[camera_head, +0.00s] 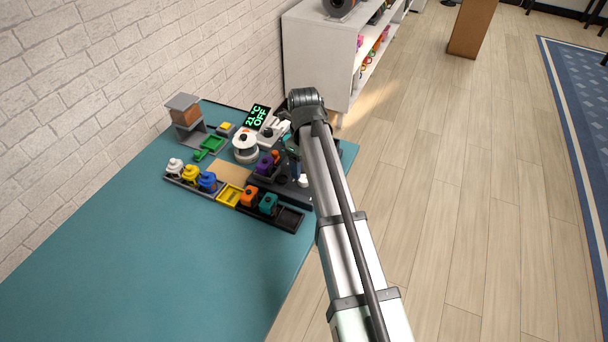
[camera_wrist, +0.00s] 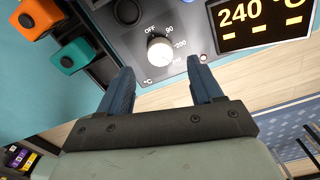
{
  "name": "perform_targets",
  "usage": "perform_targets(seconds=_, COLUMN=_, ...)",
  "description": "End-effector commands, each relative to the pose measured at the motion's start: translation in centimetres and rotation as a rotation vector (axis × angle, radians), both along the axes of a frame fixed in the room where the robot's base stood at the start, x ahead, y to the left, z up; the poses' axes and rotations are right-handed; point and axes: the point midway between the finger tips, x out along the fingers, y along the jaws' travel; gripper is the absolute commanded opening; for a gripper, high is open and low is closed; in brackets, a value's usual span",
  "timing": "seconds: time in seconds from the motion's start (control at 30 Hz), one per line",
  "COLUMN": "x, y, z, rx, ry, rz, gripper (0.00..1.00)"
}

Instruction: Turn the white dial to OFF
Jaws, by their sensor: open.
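The white dial (camera_wrist: 160,51) sits on a dark grey panel (camera_wrist: 195,18) in the wrist view. OFF is printed at its upper left, with 90, 200 and other marks around its right side. I cannot tell clearly which mark it points to. The display (camera_wrist: 262,18) beside it reads 240 °C in yellow. My gripper (camera_wrist: 160,65) is open, its two blue fingers spread left and right, with the dial between and just beyond their tips. I see no contact. In the head view my arm hides most of the panel and gripper; a small white piece (camera_head: 303,181) shows beside it.
A separate green display (camera_head: 257,116) reads 21 °C OFF, near a white round device (camera_head: 245,148). Trays with coloured blocks (camera_head: 207,182) stand left of my arm. Orange (camera_wrist: 35,18) and teal (camera_wrist: 75,56) blocks show in the wrist view. The teal table (camera_head: 140,270) is clear in front.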

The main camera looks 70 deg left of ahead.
Motion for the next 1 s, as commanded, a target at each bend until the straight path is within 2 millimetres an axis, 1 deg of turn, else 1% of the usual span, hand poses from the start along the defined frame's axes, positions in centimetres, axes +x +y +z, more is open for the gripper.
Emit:
perform_targets(seconds=0.03, x=0.0, y=-0.1, z=-0.9, rx=-0.001, ry=0.000, rz=0.000, gripper=0.65)
perform_targets(seconds=0.1, x=0.0, y=0.0, z=-1.9, rx=-0.001, ry=0.000, rz=0.000, gripper=0.65)
perform_targets(seconds=0.33, x=0.0, y=0.0, z=-4.2, rx=0.000, ry=0.000, rz=0.001, gripper=0.65)
perform_targets(seconds=0.5, x=0.0, y=0.0, z=-4.8, rx=0.000, ry=0.000, rz=0.001, gripper=0.65)
perform_targets(seconds=0.77, x=0.0, y=0.0, z=-4.9, rx=0.000, ry=0.000, rz=0.001, gripper=0.65)
perform_targets(seconds=0.87, x=0.0, y=0.0, z=-4.9, rx=0.000, ry=0.000, rz=0.001, gripper=0.58)
perform_targets(seconds=1.0, x=0.0, y=0.0, z=-4.9, rx=0.000, ry=0.000, rz=0.001, gripper=0.44)
